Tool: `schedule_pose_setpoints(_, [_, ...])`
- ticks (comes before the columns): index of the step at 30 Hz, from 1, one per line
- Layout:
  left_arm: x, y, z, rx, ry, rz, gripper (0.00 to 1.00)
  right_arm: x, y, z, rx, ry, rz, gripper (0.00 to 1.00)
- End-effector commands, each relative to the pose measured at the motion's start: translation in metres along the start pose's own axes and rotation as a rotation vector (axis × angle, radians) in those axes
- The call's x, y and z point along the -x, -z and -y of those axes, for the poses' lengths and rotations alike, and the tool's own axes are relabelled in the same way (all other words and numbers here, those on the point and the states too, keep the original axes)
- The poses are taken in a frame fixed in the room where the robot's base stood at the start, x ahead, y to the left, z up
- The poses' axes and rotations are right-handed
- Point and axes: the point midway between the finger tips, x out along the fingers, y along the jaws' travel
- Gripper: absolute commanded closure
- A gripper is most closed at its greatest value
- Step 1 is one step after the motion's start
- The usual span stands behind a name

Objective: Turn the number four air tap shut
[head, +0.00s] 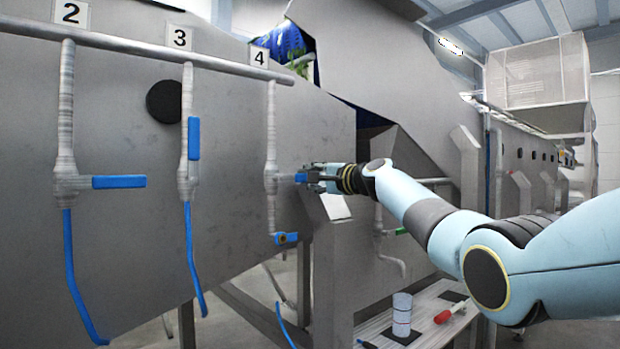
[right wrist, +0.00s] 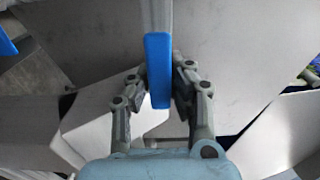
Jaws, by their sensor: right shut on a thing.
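The number four tap (head: 271,180) is on the pale vertical pipe under the "4" label (head: 259,55). Its blue lever (head: 300,178) points right, across the pipe, level or nearly so. My right gripper (head: 307,178) is shut on this lever from the right. In the right wrist view the blue lever (right wrist: 157,70) runs between the two fingers of my right gripper (right wrist: 160,82). The fingers hide part of the lever in the head view. My left gripper is not in view.
Tap two's lever (head: 119,182) lies level; tap three's lever (head: 194,138) stands upright. A blue fitting (head: 285,239) sits below tap four. A sloped grey metal frame (head: 330,230) stands close by my right gripper. A bench below holds a pale cylinder (head: 402,312) and a red-handled item (head: 450,312).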

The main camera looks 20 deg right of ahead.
Motion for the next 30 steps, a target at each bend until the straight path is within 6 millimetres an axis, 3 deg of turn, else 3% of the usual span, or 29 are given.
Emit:
schedule_pose_setpoints(8, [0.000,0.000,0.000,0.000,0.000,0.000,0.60,0.000,0.000,-0.004,-0.010,-0.006,0.001,1.00])
schedule_pose_setpoints(9, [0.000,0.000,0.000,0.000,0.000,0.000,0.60,0.000,0.000,-0.004,-0.010,-0.006,0.001,0.83])
schedule_pose_setpoints(15, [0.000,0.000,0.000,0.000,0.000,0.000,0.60,0.000,0.000,-0.003,-0.007,-0.004,0.001,0.56])
schedule_pose_setpoints(25, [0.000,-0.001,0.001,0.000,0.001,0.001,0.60,0.002,0.000,-0.002,-0.005,-0.002,0.000,0.56])
schedule_pose_setpoints(30, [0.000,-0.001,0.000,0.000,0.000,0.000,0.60,0.017,0.002,-0.003,-0.002,-0.002,0.000,0.56])
